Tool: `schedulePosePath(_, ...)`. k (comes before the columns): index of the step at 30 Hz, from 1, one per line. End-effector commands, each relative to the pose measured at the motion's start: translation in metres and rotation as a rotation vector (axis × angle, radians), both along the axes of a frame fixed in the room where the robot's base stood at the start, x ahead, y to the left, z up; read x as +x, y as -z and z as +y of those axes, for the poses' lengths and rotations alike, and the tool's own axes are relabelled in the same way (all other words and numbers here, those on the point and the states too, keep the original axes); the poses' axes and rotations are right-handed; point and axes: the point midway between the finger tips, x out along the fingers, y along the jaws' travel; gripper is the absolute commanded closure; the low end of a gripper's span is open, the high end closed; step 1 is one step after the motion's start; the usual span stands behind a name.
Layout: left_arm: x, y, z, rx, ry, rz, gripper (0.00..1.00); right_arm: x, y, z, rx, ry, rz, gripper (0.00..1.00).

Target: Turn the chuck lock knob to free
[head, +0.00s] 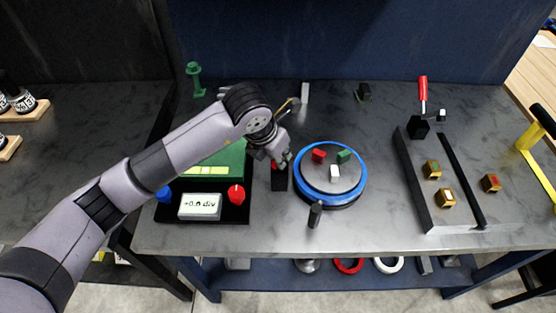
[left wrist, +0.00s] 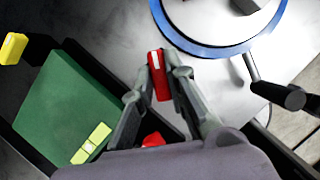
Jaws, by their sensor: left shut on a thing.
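The chuck lock knob, a red bar with a pale mark on its end (left wrist: 158,76), sits between the fingertips of my left gripper (left wrist: 161,70) in the left wrist view. My left gripper (head: 276,160) is shut on it. In the head view the fingers mostly hide the knob above a black block (head: 279,182), just left of the chuck. The round chuck (head: 320,174) has a grey face, a blue rim and red, green and white jaws. It also shows in the left wrist view (left wrist: 205,15). My right gripper is not in view.
A black handle (head: 315,213) stands before the chuck. A black fixture (head: 414,185) stands at right.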

Motion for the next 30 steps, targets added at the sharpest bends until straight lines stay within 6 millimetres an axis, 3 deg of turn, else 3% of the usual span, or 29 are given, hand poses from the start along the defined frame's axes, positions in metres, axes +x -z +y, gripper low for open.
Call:
schedulePosePath(1,0.0,0.004,-0.001,0.002,-0.043,-0.004,1.0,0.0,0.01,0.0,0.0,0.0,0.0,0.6)
schedulePosePath(15,-0.001,0.003,-0.003,0.0,-0.45,-0.002,1.0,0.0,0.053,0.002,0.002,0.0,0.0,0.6)
schedulePosePath(30,-0.001,0.0,-0.003,-0.001,-0.642,0.001,1.0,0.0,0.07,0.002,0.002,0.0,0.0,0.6)
